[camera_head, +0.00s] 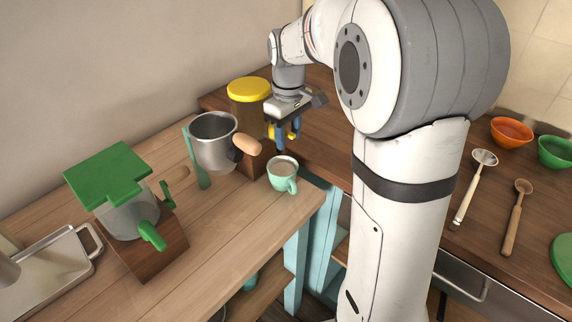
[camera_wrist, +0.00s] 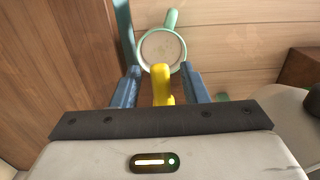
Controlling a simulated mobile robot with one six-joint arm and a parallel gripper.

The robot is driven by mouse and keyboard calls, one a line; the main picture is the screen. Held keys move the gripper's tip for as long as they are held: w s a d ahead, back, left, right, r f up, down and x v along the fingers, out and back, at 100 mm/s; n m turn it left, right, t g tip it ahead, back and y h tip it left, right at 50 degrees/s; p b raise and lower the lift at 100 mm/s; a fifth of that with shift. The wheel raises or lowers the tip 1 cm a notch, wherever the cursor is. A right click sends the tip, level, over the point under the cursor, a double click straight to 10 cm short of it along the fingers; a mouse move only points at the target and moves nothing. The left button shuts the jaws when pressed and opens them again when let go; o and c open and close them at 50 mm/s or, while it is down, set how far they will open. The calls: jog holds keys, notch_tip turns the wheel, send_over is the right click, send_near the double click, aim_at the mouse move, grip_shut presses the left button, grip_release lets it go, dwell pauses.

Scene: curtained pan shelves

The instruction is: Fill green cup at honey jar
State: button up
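The mint-green cup (camera_head: 284,174) stands upright on the light wooden counter, below my gripper and in front of the honey jar. In the wrist view the cup (camera_wrist: 141,48) lies beyond my fingertips, handle pointing away; its inside looks beige, and I cannot tell how full it is. The honey jar, amber with a yellow lid (camera_head: 249,88), stands behind on a wooden base, partly hidden. My gripper (camera_head: 288,143) points down with its blue fingers apart. A yellow part, apparently the jar's tap lever (camera_wrist: 161,84), shows between the fingers (camera_wrist: 162,78), with gaps on both sides.
A steel pot (camera_head: 213,145) with a wooden handle is close left of the cup. A green-lidded dispenser (camera_head: 110,170) and a metal tray (camera_head: 50,270) are further left. Orange (camera_head: 511,132) and green (camera_head: 556,152) bowls and two utensils lie right. The front counter is clear.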

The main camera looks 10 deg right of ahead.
jog(key=shift+r+p, duration=0.75)
jog(key=shift+r, duration=0.2)
notch_tip(320, 180, up, 6)
jog(key=p, duration=0.4)
jog(key=shift+p, duration=0.35)
jog(key=shift+s, duration=0.1)
jog(key=s+f+m+t, duration=0.1)
jog(key=s+m+t, duration=0.2)
jog(key=s, duration=1.9)
jog(key=m, duration=0.4)
jog(key=shift+d+f, duration=0.2)
jog(key=shift+f, duration=0.15)
